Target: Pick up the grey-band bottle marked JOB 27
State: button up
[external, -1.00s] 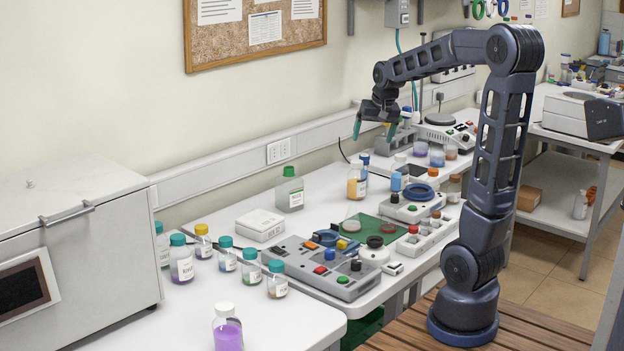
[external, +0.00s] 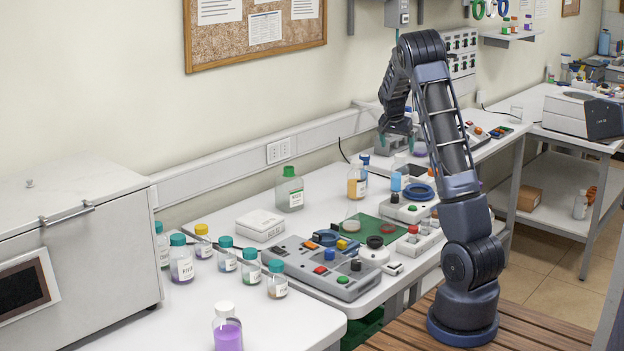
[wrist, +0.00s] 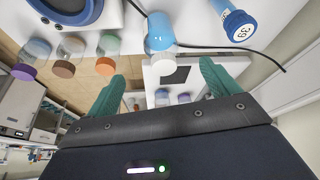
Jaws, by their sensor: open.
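My gripper (external: 396,140) is open and empty above the far part of the white bench; its teal fingers also show in the wrist view (wrist: 162,84). Between and beyond the fingers in the wrist view are a bottle of blue liquid with a white cap (wrist: 160,38) and small jars with purple (wrist: 38,48), brown (wrist: 70,47) and orange (wrist: 108,43) lids. A blue-capped bottle (wrist: 234,22) there is marked 39. I cannot make out a grey band or the marking JOB 27 on any bottle.
Several teal-capped bottles (external: 181,262) stand by a grey oven (external: 75,255) at left. A green-capped bottle (external: 289,190), an amber bottle (external: 357,182) and a control panel (external: 322,268) occupy the bench. A black cable (wrist: 235,48) crosses the bench in the wrist view.

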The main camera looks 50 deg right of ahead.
aim_at(401, 157)
jog(key=x, duration=0.3)
jog(key=d+x, duration=0.1)
jog(key=x, duration=0.3)
jog(key=shift+r, duration=0.25)
jog(key=shift+w+x, duration=0.15)
jog(key=shift+x, duration=1.15)
jog(key=shift+w+x, duration=0.1)
jog(key=shift+x, duration=1.25)
jog(key=shift+d+r, duration=0.15)
jog(key=c, duration=1.4)
jog(key=shift+o, duration=0.2)
